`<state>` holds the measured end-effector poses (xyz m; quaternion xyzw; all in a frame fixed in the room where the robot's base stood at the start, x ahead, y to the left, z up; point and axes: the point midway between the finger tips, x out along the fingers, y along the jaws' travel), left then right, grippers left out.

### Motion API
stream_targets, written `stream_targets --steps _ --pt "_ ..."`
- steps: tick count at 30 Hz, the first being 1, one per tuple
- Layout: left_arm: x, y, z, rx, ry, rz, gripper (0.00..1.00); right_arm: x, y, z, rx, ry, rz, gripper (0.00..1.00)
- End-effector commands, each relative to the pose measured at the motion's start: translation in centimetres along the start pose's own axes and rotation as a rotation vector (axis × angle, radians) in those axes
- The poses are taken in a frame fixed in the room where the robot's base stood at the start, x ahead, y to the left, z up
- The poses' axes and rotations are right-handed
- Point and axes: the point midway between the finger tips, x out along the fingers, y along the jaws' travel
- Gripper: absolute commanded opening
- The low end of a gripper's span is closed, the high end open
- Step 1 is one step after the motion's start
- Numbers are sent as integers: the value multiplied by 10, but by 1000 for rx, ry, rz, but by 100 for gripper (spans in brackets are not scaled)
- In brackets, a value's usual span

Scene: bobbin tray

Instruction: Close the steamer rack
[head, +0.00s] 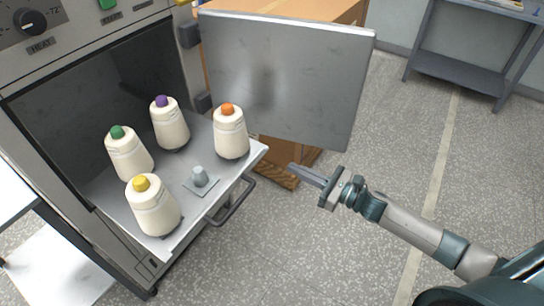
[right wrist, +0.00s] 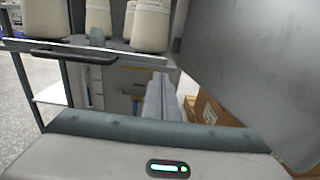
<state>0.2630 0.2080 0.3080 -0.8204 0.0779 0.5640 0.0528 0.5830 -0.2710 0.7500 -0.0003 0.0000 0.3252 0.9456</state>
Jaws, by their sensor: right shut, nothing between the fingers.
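The steamer rack (head: 180,238) is a grey tray pulled out of the steamer's dark chamber (head: 85,85). Its dark bar handle (head: 233,205) is on the front edge; the handle also shows in the right wrist view (right wrist: 75,57). The steamer door (head: 290,80) stands wide open. My right gripper (head: 292,168) is shut and empty, just right of the rack's front corner, apart from the handle. My left gripper is out of view.
A wooden cabinet or crate (head: 275,13) stands behind the open door. A grey shelf table (head: 465,70) is at the back right. A white shelf (head: 60,265) is at the lower left. The speckled floor in front of the rack is clear.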

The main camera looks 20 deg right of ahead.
Motion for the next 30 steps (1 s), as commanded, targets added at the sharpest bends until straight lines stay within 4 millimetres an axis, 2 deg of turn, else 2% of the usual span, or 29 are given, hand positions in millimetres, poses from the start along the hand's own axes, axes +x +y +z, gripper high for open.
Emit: stream_targets --steps 9,15,21,30 --pt "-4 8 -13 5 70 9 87 52 0 3 1 -3 0 0" --pt "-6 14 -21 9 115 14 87 76 0 2 0 -2 0 0" --pt "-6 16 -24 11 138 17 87 88 0 1 1 -1 0 0" --pt "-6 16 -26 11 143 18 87 89 0 0 1 0 0 0"
